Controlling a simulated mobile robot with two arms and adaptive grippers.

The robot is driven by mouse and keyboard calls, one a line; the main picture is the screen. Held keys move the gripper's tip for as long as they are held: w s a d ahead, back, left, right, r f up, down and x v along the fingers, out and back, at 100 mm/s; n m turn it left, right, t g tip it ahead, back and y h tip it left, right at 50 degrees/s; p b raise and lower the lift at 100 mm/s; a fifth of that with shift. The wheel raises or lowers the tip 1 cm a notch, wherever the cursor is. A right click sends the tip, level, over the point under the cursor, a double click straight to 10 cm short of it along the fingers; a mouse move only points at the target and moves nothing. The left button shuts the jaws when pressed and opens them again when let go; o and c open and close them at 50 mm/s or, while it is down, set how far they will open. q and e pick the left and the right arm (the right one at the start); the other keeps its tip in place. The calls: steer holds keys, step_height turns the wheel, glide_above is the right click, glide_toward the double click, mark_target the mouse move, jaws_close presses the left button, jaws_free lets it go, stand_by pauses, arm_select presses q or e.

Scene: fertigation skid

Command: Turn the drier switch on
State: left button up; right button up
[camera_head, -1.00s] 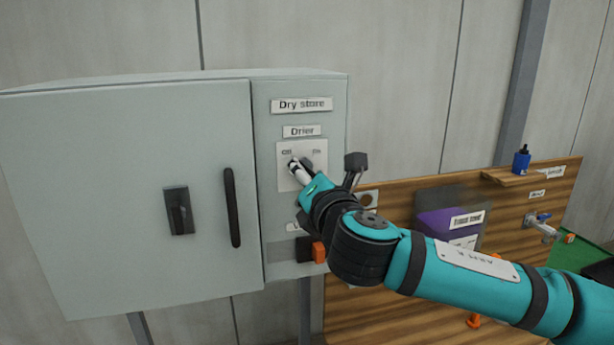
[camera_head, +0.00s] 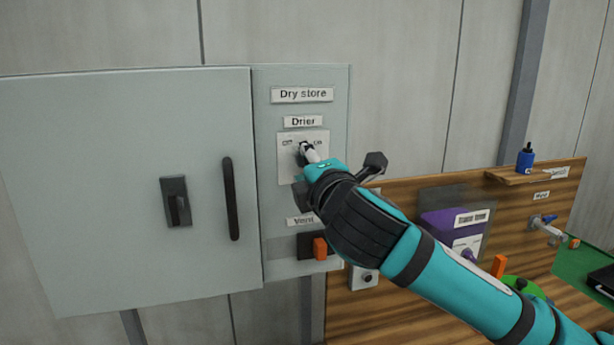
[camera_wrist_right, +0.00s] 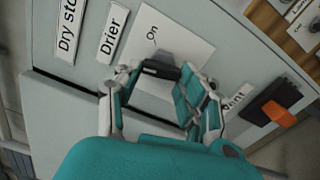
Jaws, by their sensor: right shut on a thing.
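The drier switch (camera_head: 304,146) is a dark knob on a white plate (camera_head: 288,172) under the "Drier" label, on the right strip of the grey dry store cabinet. My right gripper (camera_head: 308,153) is at the plate and hides much of the knob. In the right wrist view, the knob (camera_wrist_right: 160,69) sits between the fingers of my right gripper (camera_wrist_right: 157,78), which is shut on it. The word "On" shows on the plate there. The knob's exact angle is hard to tell. My left gripper is not in view.
A "Vent" switch with an orange lever (camera_head: 320,248) is just below. The cabinet door has a dark handle (camera_head: 231,199) and a latch (camera_head: 176,202). A wooden panel (camera_head: 400,312) with a purple box (camera_head: 445,222) and a blue bottle (camera_head: 524,160) stands at the right.

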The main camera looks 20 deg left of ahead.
steer(key=m+b, duration=0.2)
steer(key=m, duration=0.3)
steer(key=shift+m, duration=0.3)
steer(key=m+b, duration=0.1)
steer(key=m, duration=0.4)
steer(key=shift+r+m, duration=0.1)
steer(key=shift+m, duration=0.2)
steer(key=o, duration=1.2)
steer(key=shift+d+r, duration=0.1)
steer(key=shift+c, duration=0.2)
steer(key=v, duration=1.2)
steer(key=shift+w, duration=0.1)
